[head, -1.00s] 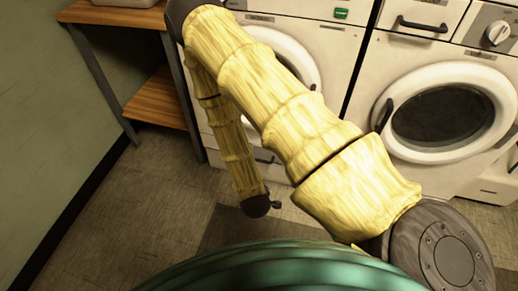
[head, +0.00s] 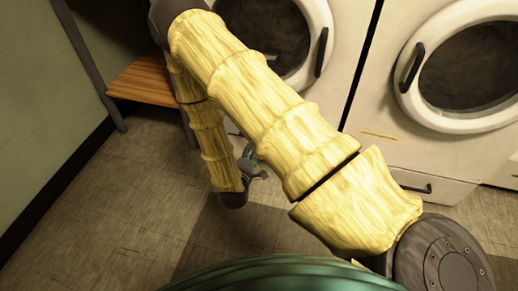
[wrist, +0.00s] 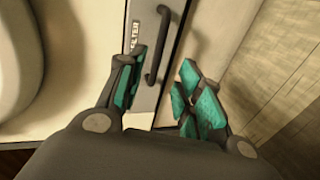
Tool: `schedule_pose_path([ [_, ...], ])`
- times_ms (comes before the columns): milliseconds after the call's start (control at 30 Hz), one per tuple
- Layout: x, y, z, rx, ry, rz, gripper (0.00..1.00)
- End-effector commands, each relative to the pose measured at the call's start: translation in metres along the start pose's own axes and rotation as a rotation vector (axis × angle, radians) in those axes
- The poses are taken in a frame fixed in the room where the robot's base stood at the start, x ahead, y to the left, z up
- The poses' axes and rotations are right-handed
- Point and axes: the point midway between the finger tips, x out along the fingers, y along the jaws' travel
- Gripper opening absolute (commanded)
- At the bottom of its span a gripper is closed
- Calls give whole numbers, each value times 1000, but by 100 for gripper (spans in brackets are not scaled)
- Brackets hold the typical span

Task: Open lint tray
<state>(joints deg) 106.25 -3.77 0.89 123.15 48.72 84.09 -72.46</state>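In the wrist view the lint tray is a narrow pale front panel (wrist: 143,101) with a label reading FILTER (wrist: 135,36) and a dark bar handle (wrist: 157,45). The panel looks shut in the machine's lower front. My gripper (wrist: 162,88) is open, with its teal-padded fingers apart, one on each side of the handle's near end. Nothing is held, and I cannot tell whether a finger touches the handle. In the head view my gripper (head: 253,163) is low in front of the left machine, partly behind my arm, which hides that machine's tray.
A second machine (head: 430,110) stands to the right, with a round door and its own low handled panel (head: 422,186). A wooden shelf (head: 150,80) is at the left by the wall. The tiled floor (head: 120,205) is clear in front.

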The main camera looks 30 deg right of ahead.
Motion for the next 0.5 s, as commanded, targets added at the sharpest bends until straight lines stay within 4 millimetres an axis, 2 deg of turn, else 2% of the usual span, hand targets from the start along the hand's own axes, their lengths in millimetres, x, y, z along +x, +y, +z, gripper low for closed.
schedule_pose_path([
  [33,6,-10,-1,-14,-6,23,35],
  [367,17,-9,-3,-67,-32,88,35],
  [500,31,-9,-2,-65,-34,89,35],
])
